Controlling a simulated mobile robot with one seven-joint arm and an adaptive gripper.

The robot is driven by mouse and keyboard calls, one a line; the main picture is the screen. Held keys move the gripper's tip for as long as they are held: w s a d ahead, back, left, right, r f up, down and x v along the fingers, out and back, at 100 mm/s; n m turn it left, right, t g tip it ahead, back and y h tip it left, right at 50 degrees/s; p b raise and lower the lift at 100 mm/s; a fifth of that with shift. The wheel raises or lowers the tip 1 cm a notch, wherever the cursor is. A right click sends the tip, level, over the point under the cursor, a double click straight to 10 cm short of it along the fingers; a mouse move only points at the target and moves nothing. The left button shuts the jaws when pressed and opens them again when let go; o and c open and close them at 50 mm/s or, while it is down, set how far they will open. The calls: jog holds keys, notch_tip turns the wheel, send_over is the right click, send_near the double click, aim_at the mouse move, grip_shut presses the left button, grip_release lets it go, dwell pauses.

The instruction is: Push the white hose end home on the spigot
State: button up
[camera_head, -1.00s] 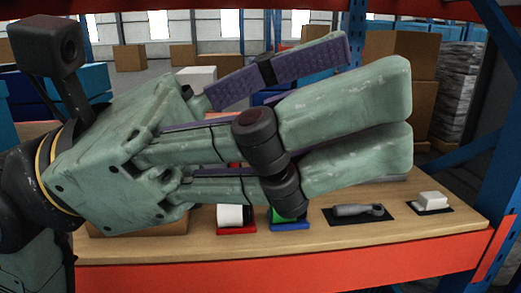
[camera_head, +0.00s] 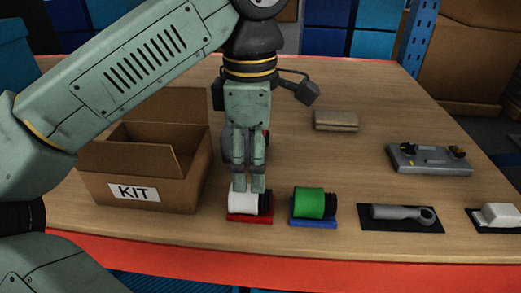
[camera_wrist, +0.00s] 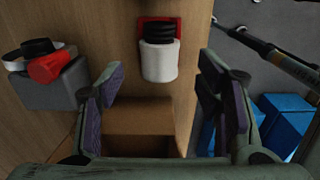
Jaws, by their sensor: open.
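The white hose end (camera_head: 242,204), a white sleeve with a black ribbed part at one end, lies on a red pad near the table's front edge. It also shows in the wrist view (camera_wrist: 159,62), ahead of and between my fingers. My gripper (camera_head: 250,187) points down just above it in the head view and hides its top there. In the wrist view my gripper (camera_wrist: 161,78) has its fingers wide apart with nothing held; contact cannot be told. A grey block with black and red fittings (camera_wrist: 50,85) is mostly hidden behind my gripper in the head view. I cannot tell which part is the spigot.
A green sleeve (camera_head: 313,202) lies on a blue pad close to the right. A cardboard KIT box (camera_head: 180,198) stands left. A grey tool (camera_head: 395,214), a white block (camera_head: 499,214) and a grey fixture (camera_head: 430,160) are further right. A tan block (camera_head: 336,121) lies behind.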

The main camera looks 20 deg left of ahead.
aim_at(254, 197)
notch_tip(254, 197, down, 9)
jog(key=b, duration=0.6)
jog(key=shift+b, duration=0.3)
jog(key=shift+c, duration=0.4)
jog(key=c, duration=1.1)
jog(key=o, duration=1.2)
jog(key=shift+r, duration=0.3)
jog(key=shift+f, duration=0.1)
jog(key=c, duration=1.4)
